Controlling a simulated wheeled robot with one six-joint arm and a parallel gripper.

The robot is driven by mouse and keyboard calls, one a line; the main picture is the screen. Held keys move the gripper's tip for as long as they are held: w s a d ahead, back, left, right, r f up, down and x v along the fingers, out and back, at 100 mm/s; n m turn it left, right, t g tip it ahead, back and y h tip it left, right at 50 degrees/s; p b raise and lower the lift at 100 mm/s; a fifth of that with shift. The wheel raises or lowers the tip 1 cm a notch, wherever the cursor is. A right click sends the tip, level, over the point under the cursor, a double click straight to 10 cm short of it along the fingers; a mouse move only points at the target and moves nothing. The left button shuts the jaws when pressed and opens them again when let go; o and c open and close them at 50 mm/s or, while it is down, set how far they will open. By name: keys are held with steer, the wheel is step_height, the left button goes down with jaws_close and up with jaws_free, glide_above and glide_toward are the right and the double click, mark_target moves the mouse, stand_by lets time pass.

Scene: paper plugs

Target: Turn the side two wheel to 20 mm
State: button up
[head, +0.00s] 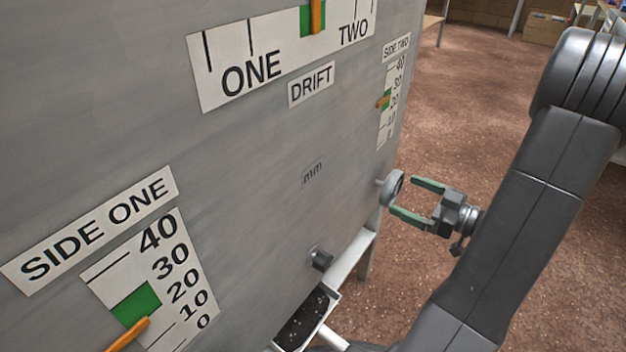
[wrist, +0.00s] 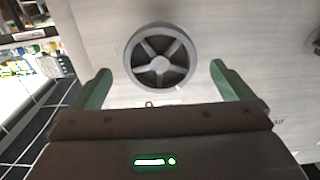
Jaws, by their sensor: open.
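The side two wheel (head: 392,188) is a small grey spoked handwheel on the right part of the grey panel, below the SIDE TWO scale (head: 391,101). The wheel also shows face-on in the wrist view (wrist: 160,58), between and beyond the fingertips. My gripper (head: 411,198) is open, its green fingers pointing at the wheel from the right. In the wrist view, my gripper (wrist: 160,80) has one finger on each side of the wheel, with gaps. The orange pointer (head: 383,102) on the SIDE TWO scale sits near 20, beside a green band; its exact reading is too small to tell.
The SIDE ONE scale (head: 157,280) is at lower left, its orange pointer at the green band's lower edge. The DRIFT scale (head: 280,45) is at the top. A dark knob (head: 320,259) and a tray (head: 303,318) are lower on the panel. Open brown floor (head: 470,110) lies right.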

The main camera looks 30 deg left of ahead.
mark_target(396, 190)
steer(key=shift+a, duration=1.5)
steer(key=c, duration=1)
